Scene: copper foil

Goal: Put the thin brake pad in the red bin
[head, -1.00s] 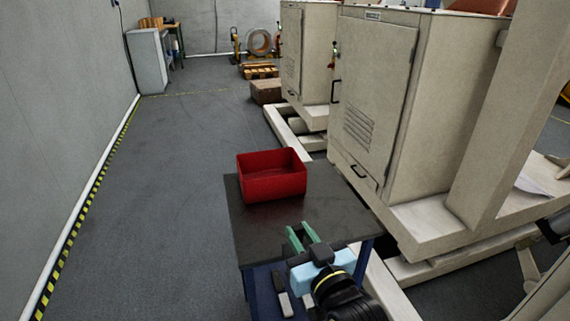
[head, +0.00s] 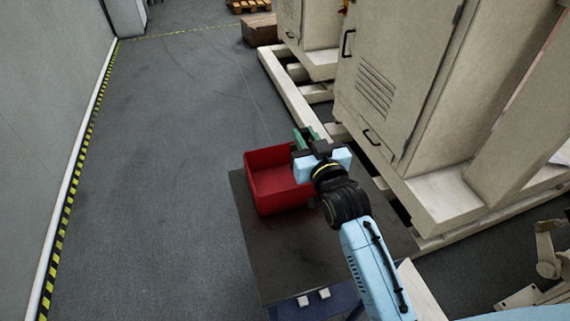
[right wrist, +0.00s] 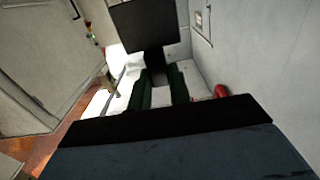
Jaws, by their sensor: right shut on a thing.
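The red bin (head: 262,190) stands open on a dark table in the head view; my right gripper and wrist cover part of its right side. My right gripper (head: 305,136) has green fingers and appears above the bin's far right edge. In the right wrist view, the green fingers (right wrist: 158,92) are shut on a dark, flat plate, the brake pad (right wrist: 145,24), which sticks out beyond the fingertips. I cannot make out the pad clearly in the head view. My left gripper is not in view.
The dark tabletop (head: 290,250) is bare in front of the bin. Two small pale pieces (head: 313,298) show at its front edge. Large beige machine cabinets (head: 400,80) stand close on the right. Open grey floor (head: 170,170) lies to the left.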

